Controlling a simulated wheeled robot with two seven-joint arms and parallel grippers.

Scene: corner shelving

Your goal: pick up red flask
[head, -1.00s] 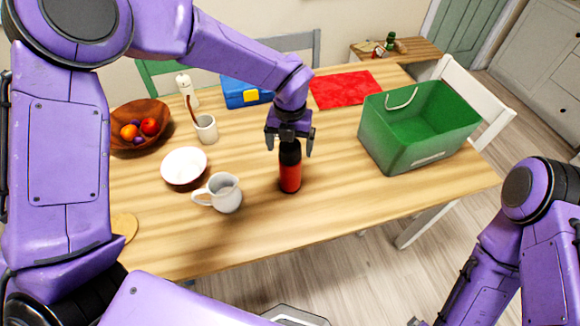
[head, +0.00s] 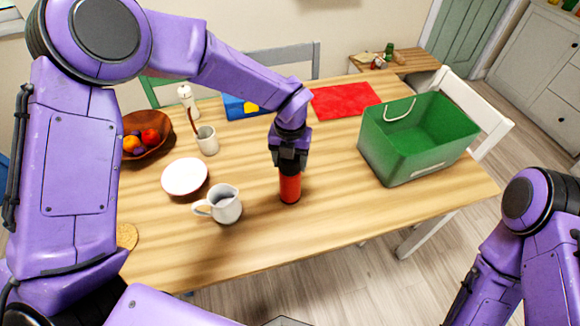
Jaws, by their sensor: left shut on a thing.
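The red flask (head: 290,188) stands upright on the wooden table, right of the white mug. My left gripper (head: 289,165) comes down from above and is shut on the flask's top. The black upper part of the flask is hidden by the fingers. The flask's base appears to rest on the table. My right arm shows at the lower right, but its gripper is outside the picture.
A white mug (head: 226,205) and a white bowl (head: 185,177) stand left of the flask. A green crate (head: 400,168) is to the right, a red mat (head: 345,100) behind. The table right of the flask is clear.

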